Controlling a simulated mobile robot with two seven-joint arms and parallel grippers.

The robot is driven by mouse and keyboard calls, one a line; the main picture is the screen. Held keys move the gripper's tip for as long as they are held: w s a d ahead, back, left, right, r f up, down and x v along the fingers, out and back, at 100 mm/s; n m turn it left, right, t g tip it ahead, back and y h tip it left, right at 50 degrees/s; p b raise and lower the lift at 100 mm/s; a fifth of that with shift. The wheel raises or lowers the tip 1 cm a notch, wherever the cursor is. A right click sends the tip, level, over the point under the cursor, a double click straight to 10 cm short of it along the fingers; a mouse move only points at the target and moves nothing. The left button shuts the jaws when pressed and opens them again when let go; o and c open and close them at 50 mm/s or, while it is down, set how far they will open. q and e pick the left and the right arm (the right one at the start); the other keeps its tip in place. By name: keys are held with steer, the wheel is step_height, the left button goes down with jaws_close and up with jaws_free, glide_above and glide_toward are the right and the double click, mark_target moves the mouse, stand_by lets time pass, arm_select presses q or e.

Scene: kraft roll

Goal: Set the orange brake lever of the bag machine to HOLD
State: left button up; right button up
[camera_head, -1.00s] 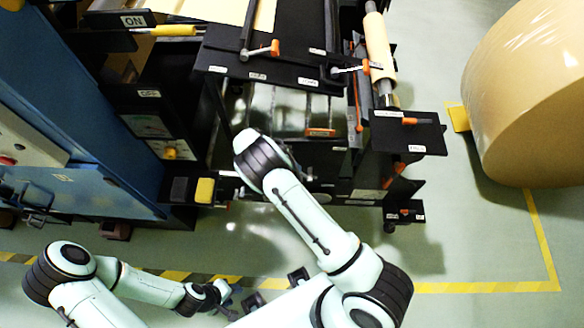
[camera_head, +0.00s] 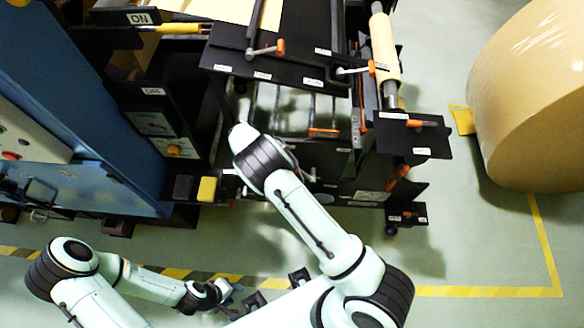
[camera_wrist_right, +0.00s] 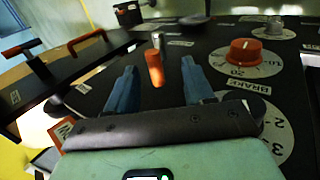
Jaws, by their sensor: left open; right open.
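In the right wrist view my right gripper (camera_wrist_right: 161,92) is open, its two blue fingers pointing over a black panel of the bag machine. A short orange-handled lever (camera_wrist_right: 154,68) with a metal end stands between the fingers in the picture; I see no grip on it. In the head view my right wrist (camera_head: 262,163) hides that gripper. My left gripper (camera_head: 231,292) is open and low, away from the machine (camera_head: 225,55).
Another orange-handled lever (camera_wrist_right: 17,50) is at left.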

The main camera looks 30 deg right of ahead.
arm_select(q)
steer(key=shift+w+r, duration=0.1)
steer(key=shift+r, duration=0.1)
arm_select(e)
steer(key=v, duration=0.8)
steer(key=shift+r, duration=0.2)
steer(key=shift+a, duration=0.15)
